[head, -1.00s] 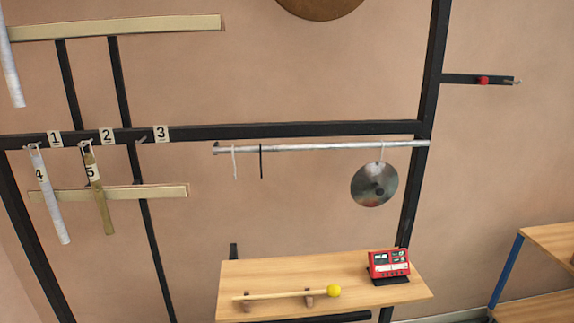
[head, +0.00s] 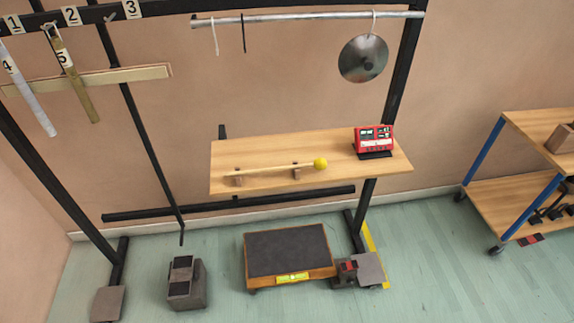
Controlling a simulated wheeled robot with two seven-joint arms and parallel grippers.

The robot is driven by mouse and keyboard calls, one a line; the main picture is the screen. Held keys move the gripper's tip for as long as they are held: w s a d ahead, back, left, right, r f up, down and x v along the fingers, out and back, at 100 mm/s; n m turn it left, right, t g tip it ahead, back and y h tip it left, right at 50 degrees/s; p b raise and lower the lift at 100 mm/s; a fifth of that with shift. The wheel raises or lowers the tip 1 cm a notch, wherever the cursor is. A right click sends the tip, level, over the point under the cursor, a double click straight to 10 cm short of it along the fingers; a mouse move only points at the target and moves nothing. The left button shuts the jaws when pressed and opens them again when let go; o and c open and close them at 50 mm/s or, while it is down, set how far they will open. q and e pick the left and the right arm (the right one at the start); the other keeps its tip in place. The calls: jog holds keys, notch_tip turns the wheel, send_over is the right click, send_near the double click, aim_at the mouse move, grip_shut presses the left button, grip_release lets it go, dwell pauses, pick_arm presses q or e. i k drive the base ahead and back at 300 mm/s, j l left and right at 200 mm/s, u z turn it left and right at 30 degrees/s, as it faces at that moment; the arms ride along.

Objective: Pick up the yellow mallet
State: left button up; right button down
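The yellow mallet (head: 278,168) has a round yellow head and a pale wooden stick. It lies across two small wooden rests on the wooden shelf (head: 225,155), with its head to the right. Neither of my grippers shows in the head view.
A red electronic box (head: 374,140) stands on the shelf's right end. A metal disc (head: 363,58) hangs from the bar above. Numbered tubes (head: 72,75) hang at left. A dark-topped platform (head: 287,250) and a grey block (head: 184,284) stand on the floor. A wooden cart (head: 515,190) is at right.

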aim_at(320, 163)
jog(key=i+j+z, duration=0.3)
jog(key=j, duration=1.4)
jog(key=k+j+z, duration=0.1)
jog(key=j+z, duration=0.2)
jog(key=j, duration=1.4)
